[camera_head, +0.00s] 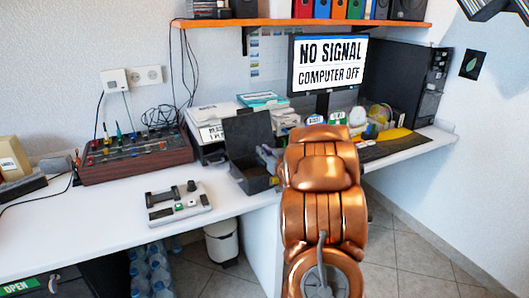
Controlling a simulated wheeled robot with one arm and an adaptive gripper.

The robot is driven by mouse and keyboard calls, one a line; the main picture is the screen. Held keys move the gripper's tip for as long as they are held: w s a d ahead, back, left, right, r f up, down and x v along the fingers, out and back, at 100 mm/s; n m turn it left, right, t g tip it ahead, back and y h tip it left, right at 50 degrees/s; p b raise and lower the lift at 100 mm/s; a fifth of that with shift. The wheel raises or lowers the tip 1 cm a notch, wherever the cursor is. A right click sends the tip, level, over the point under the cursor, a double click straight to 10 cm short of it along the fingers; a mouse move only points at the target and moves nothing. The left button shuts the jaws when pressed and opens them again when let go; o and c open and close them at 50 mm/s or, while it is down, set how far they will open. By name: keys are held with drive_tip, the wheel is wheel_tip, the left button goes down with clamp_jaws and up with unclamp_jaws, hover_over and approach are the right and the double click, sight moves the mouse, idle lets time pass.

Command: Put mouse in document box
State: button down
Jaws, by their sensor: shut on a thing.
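The document box (259,184) is a dark grey open box on the white desk, left of my copper arm, with its lid raised at the back. My gripper (269,158) shows only as a small grey part at the box's right side, in front of or over its opening; I cannot tell which. My arm covers most of it. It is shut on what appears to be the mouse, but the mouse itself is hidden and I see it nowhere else.
A grey control panel (179,204) lies left of the box on the desk (110,215), with a mixer (135,157) behind it. A printer (205,132) stands behind the box. The monitor (327,66), computer case (405,85) and dark keyboard (390,146) are right. A shelf (300,22) hangs above.

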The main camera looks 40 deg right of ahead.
drive_tip(key=shift+f, duration=0.55)
drive_tip(key=c, duration=1.2)
unclamp_jaws()
drive_tip(key=shift+f, duration=0.15)
drive_tip(key=shift+o, duration=0.2)
drive_tip(key=r+v, duration=0.1)
drive_tip(key=v, duration=1.1)
drive_tip(key=shift+r, duration=0.2)
